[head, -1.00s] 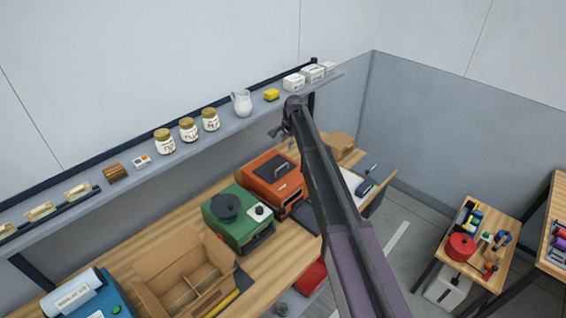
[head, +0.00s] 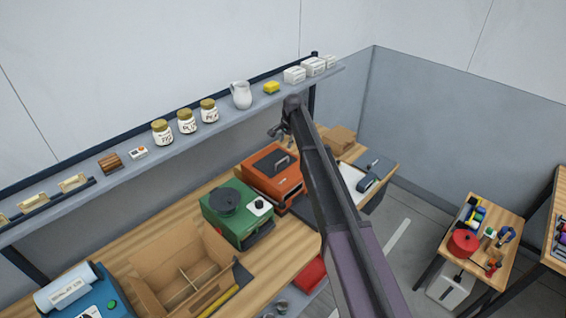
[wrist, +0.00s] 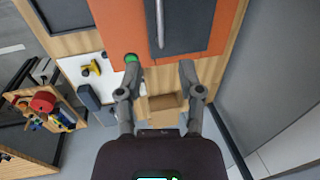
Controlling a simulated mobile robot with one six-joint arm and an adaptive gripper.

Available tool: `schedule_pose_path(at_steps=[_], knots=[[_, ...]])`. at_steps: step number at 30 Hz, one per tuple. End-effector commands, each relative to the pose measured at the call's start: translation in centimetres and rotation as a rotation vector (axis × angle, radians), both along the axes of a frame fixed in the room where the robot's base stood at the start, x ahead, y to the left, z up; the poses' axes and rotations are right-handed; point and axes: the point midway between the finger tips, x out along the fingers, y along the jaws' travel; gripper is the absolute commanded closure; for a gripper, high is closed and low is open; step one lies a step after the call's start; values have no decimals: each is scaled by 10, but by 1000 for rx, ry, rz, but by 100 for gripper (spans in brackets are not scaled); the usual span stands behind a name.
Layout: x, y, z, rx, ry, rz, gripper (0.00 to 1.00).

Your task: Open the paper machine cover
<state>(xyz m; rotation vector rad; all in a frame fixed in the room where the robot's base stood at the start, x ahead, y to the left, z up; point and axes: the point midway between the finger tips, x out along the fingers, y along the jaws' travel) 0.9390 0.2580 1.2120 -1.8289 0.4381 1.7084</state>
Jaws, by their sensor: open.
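The orange machine (head: 290,192) stands on the wooden bench, with a dark cover (head: 267,160) and a bar handle on top. The cover looks closed. In the wrist view, the orange body (wrist: 117,25), dark cover (wrist: 190,30) and pale bar handle (wrist: 160,25) are at the top, beyond my fingertips. My gripper (wrist: 159,68) is open and empty, its fingers spread below the cover's edge in the picture. In the head view my gripper (head: 278,131) hangs above the back of the machine, partly hidden by my arm. A green button (wrist: 131,58) shows by the left fingertip.
A shelf (head: 225,122) with jars and a jug (head: 241,95) runs along the wall above the bench. A green machine (head: 238,218), an open cardboard box (head: 150,268) and a blue machine (head: 95,300) stand to the left. A small cardboard box (head: 338,139) is behind.

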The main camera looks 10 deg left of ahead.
Motion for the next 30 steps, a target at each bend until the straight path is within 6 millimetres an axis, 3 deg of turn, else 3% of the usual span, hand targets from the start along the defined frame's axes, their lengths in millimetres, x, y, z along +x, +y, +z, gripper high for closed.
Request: schedule_pose_path(at_steps=[30], knots=[[10, 12, -82, 0, 0, 0, 52]])
